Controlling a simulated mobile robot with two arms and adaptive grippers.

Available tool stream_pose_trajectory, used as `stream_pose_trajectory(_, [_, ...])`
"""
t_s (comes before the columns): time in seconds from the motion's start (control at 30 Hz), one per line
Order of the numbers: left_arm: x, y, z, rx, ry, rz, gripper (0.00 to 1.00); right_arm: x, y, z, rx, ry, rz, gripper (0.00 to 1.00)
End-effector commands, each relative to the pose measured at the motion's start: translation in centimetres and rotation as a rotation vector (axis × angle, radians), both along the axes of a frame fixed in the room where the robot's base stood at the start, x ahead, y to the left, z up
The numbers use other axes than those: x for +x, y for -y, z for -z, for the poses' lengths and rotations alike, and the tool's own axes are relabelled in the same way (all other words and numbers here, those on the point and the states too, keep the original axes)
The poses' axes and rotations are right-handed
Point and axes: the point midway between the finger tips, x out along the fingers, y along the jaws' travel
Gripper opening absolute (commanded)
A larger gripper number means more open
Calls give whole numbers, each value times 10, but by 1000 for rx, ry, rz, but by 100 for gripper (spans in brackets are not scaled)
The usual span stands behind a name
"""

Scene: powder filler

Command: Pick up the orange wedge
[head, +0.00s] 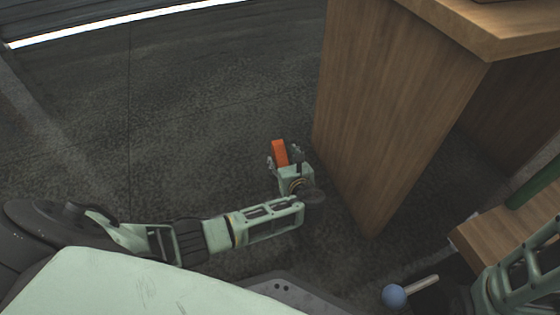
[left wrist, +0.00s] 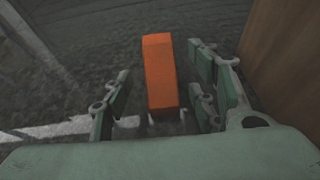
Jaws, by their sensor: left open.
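The orange wedge (head: 279,152) shows as a bright orange block at the end of my left arm in the head view. In the left wrist view the wedge (left wrist: 160,75) stands out between the fingers, its lower end near the palm. My left gripper (head: 284,160) is open, with fingers on both sides of the wedge. In the left wrist view gaps show between the wedge and the fingers of the left gripper (left wrist: 163,90). Whether the wedge rests on the floor is hard to tell. I cannot make out my right gripper.
A wooden cabinet or table (head: 400,110) stands close to the right of my left gripper, and its side panel also shows in the left wrist view (left wrist: 285,60). A blue ball (head: 394,296) with a pale stick is at the bottom right. Dark floor (head: 200,110) is clear to the left.

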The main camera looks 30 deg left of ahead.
Motion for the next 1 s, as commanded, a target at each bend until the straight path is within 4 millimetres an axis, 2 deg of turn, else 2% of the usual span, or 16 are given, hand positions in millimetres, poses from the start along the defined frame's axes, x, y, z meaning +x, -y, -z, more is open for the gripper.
stream_pose_trajectory(0.03, [5,-5,9,1,5,-1,53,0,0,15,0,0,0,40])
stream_pose_trajectory(0.13, [13,-12,12,0,3,-1,53,0,0,24,0,0,0,40])
stream_pose_trajectory(0.43, [16,-15,9,-1,1,1,53,0,0,23,-1,0,0,40])
stream_pose_trajectory(1.0, [16,-15,9,-2,0,1,4,0,0,23,-1,0,0,40])
